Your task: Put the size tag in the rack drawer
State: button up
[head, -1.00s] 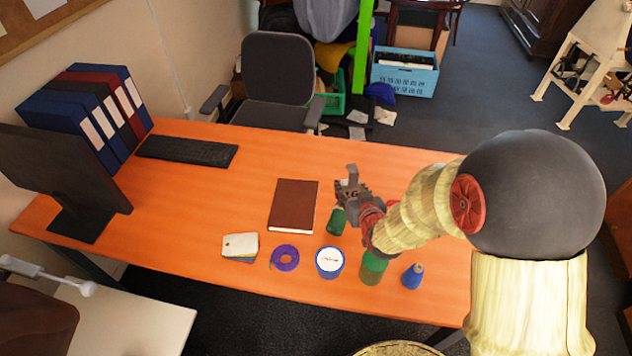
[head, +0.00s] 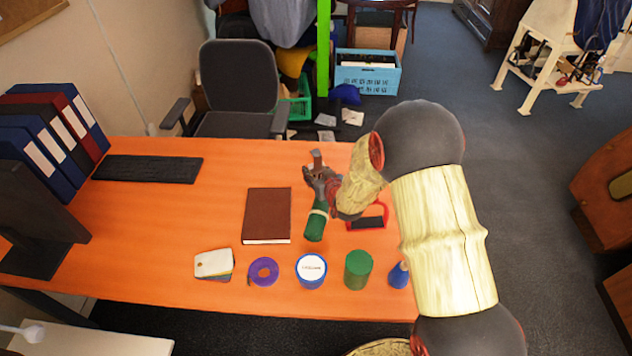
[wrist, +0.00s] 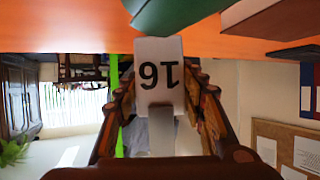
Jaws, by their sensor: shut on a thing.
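The size tag (wrist: 158,80) is a small white card with a black "16", upside down in the wrist view. My gripper (wrist: 158,108) is shut on it, with a brown finger on each side. In the head view my gripper (head: 319,172) is over the far part of the orange desk, and the tag (head: 317,158) shows small and greyish at its tip. Its height above the desk is hard to tell. I cannot make out a rack drawer in either view.
On the orange desk (head: 150,225) are a brown book (head: 267,215), a green bottle (head: 316,224), a red-framed item (head: 369,219), several cards (head: 213,263), purple tape (head: 263,271), a blue-white tin (head: 311,270) and a green can (head: 358,268). A white stand (head: 540,65) and brown cabinet (head: 608,190) are right.

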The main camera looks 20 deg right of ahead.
jog(key=shift+w+f, duration=0.3)
jog(key=shift+f, duration=0.05)
jog(key=shift+w+f+b, duration=0.1)
jog(key=shift+f+b, duration=0.85)
jog(key=shift+f, duration=0.6)
jog(key=shift+f, duration=0.15)
jog(key=o, duration=1.2)
